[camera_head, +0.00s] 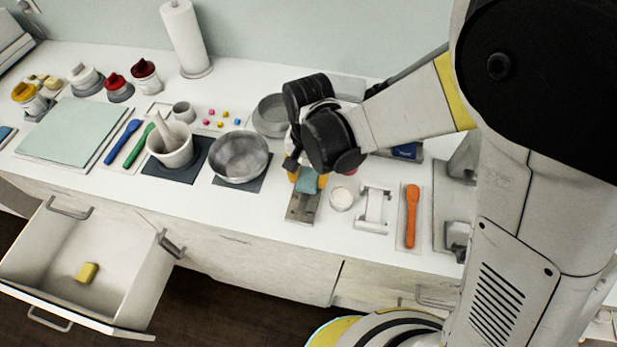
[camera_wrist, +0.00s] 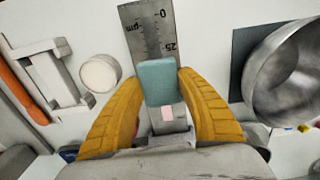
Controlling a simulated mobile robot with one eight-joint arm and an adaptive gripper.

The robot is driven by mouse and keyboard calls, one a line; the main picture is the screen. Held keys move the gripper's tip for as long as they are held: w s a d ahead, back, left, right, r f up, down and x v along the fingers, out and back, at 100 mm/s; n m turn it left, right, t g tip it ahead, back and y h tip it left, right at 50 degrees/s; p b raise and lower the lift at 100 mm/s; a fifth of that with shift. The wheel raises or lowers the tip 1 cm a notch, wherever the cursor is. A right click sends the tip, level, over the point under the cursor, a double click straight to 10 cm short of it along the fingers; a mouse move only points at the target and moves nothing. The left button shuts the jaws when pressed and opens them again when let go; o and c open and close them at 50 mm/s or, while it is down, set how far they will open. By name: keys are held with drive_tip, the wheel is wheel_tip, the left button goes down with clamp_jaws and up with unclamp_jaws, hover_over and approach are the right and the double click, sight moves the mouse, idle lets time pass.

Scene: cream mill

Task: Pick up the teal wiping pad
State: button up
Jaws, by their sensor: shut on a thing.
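The teal wiping pad (camera_wrist: 158,82) is a small blue-green block between the yellow fingers of my gripper (camera_wrist: 163,84) in the wrist view. The fingers touch its two sides. In the head view my gripper (camera_head: 307,182) points down at the counter, with the teal pad (camera_head: 307,183) between its fingertips. The pad is over a grey metal gauge plate (camera_head: 300,209), which shows printed markings in the wrist view (camera_wrist: 148,35). I cannot tell whether the pad still touches the plate.
A metal bowl (camera_head: 240,158) stands left of my gripper. A small white jar (camera_head: 341,199), a white stand (camera_head: 374,208) and an orange spatula (camera_head: 411,216) are on the right. An open drawer (camera_head: 45,245) holds a yellow block (camera_head: 87,272) at lower left.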

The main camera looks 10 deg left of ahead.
sight(315, 178)
drive_tip(key=r, duration=0.1)
drive_tip(key=d+r+p, duration=0.1)
drive_tip(key=r, duration=0.2)
drive_tip(key=shift+d+r+p, duration=0.2)
drive_tip(key=shift+d+p, duration=0.05)
drive_tip(key=shift+p, duration=0.05)
drive_tip(key=d+r+p, duration=0.1)
drive_tip(key=d+r, duration=0.2)
drive_tip(key=d, duration=0.2)
drive_tip(key=s+d+r+p, duration=0.1)
drive_tip(key=d+r, duration=0.1)
drive_tip(key=d, duration=0.3)
drive_tip(key=shift+r, duration=0.4)
drive_tip(key=shift+s+d, duration=0.1)
